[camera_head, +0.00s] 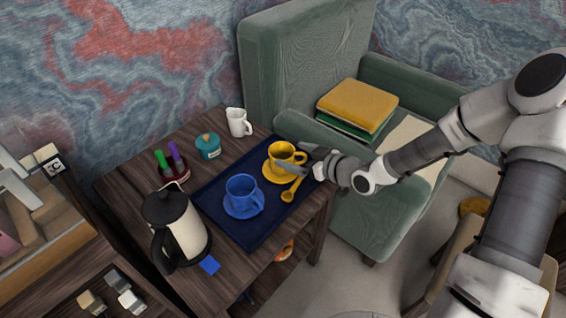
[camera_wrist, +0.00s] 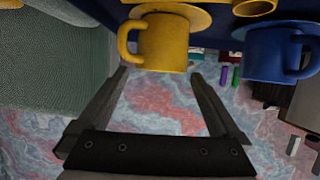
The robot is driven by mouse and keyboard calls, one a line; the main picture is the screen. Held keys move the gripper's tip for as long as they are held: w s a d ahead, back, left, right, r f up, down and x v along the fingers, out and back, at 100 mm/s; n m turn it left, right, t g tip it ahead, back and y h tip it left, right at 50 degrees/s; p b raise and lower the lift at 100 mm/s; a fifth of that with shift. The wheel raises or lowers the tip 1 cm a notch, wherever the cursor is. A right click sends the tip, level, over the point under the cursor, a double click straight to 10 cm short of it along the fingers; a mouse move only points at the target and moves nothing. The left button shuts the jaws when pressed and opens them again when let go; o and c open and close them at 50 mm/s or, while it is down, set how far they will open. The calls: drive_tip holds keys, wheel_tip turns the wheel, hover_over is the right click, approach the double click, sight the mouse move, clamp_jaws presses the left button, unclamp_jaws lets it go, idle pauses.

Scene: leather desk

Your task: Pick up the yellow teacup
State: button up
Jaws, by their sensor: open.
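The yellow teacup (camera_head: 283,153) stands upright on its yellow saucer (camera_head: 270,177), on a dark blue tray (camera_head: 261,226) on the wooden table. My gripper (camera_head: 292,157) is open at the right of the cup, its fingers pointing left towards it. In the wrist view the picture is upside down. There the teacup (camera_wrist: 166,44) shows at the top, just past and roughly between the two open fingertips of my gripper (camera_wrist: 158,77). Its handle is on the left. I cannot tell whether a finger touches the cup.
A green armchair (camera_head: 381,202) borders the right.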

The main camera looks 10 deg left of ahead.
sight(282, 145)
drive_tip(key=b+x, duration=0.1)
drive_tip(key=x, duration=0.3)
drive_tip(key=shift+s+b, duration=0.15)
drive_tip(key=shift+b, duration=0.25)
drive_tip(key=shift+w+a+f, duration=0.15)
drive_tip(key=shift+w+a, duration=0.2)
drive_tip(key=shift+a, duration=0.15)
drive_tip(key=c, duration=1.4)
drive_tip(key=shift+o, duration=0.2)
drive_tip(key=shift+r, duration=0.2)
drive_tip(key=shift+r+p, duration=0.55)
drive_tip(key=shift+r, duration=0.55)
drive_tip(key=s+d+r+p, duration=0.1)
drive_tip(key=d+r+p, duration=0.5)
drive_tip(key=d, duration=0.5)
drive_tip(key=shift+s+d+r, duration=0.25)
drive_tip(key=shift+s+r, duration=0.05)
drive_tip(key=shift+r, duration=0.95)
